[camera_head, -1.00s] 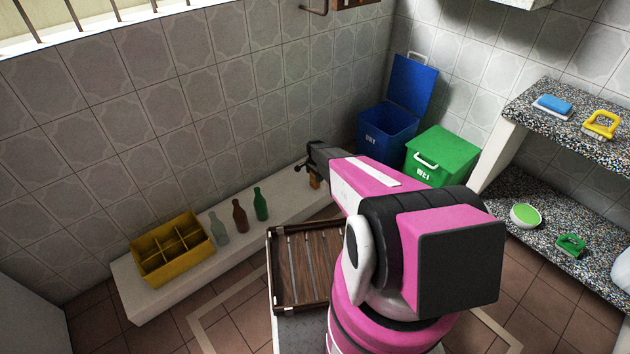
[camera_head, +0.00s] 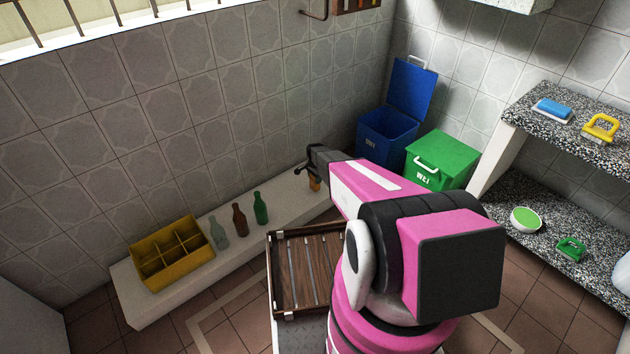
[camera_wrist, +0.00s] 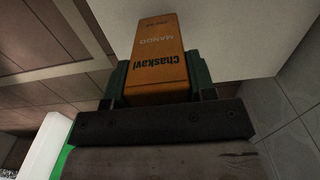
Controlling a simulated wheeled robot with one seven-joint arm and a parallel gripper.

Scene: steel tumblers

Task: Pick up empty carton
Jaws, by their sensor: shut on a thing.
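The carton (camera_wrist: 157,62) is orange with dark lettering and fills the upper middle of the wrist view. In the head view a small orange part of the carton (camera_head: 314,184) shows below my gripper (camera_head: 312,170), near the right end of the white ledge. In the wrist view my gripper (camera_wrist: 157,85) is shut on the carton, with a green-edged finger on each side of it. The rest of the carton is hidden behind the arm in the head view. I cannot tell whether its base touches the ledge.
A yellow crate (camera_head: 134,247) and several bottles, among them a green bottle (camera_head: 260,207), stand on the white ledge (camera_head: 290,205). A blue bin (camera_head: 372,140) is open. A green bin (camera_head: 441,143) is closed. A wooden tray (camera_head: 290,232) is beside my arm.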

